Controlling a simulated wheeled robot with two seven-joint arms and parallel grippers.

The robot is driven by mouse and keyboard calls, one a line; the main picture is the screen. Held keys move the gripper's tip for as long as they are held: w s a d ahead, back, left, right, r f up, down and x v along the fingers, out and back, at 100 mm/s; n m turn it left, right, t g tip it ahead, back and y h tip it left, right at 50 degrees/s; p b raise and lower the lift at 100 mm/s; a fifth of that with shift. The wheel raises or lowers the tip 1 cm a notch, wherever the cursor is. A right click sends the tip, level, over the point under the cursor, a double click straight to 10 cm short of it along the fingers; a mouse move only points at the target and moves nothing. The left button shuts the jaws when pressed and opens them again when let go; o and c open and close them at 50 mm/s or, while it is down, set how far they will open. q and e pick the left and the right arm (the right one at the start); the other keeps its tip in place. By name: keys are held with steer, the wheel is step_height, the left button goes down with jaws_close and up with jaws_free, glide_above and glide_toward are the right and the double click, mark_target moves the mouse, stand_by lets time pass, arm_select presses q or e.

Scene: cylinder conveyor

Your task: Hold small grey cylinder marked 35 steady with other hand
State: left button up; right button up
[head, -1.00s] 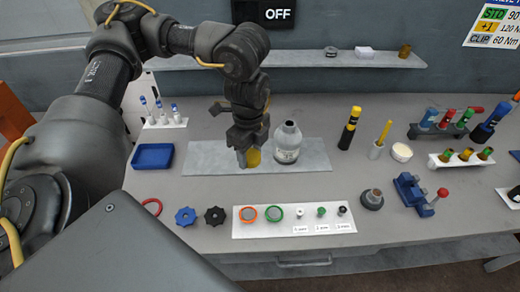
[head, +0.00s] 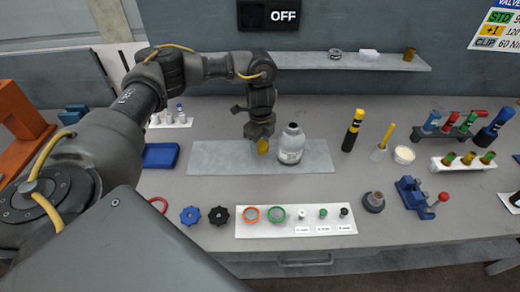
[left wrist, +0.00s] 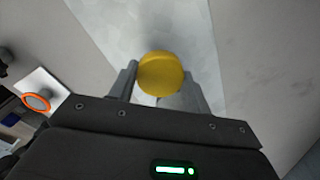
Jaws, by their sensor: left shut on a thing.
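A grey cylinder (head: 291,146) with a narrower open neck and a pale label stands upright on the light grey mat (head: 215,158). The writing on the label is too small to read. My left gripper (head: 261,143) is just left of the cylinder and points down, apart from it as far as I can tell. It is shut on a round yellow cap (head: 264,147). In the left wrist view the yellow cap (left wrist: 161,73) sits between the two fingers, over the pale mat. My right gripper is not in view.
A white strip (head: 296,231) with rings and small parts lies in front of the mat. Black and blue knobs (head: 190,215) lie left of it. A blue tray (head: 161,155) is at the left. Yellow-topped tools (head: 353,130) and a blue vise (head: 412,198) stand to the right.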

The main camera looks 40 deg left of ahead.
mark_target(260, 144)
arm_select(q)
steer(key=shift+w+a+f, duration=0.1)
steer(key=shift+f, duration=0.2)
step_height(260, 144, down, 2)
steer(key=shift+f, duration=0.5)
steer(key=shift+f, duration=0.1)
steer(key=o, duration=1.1)
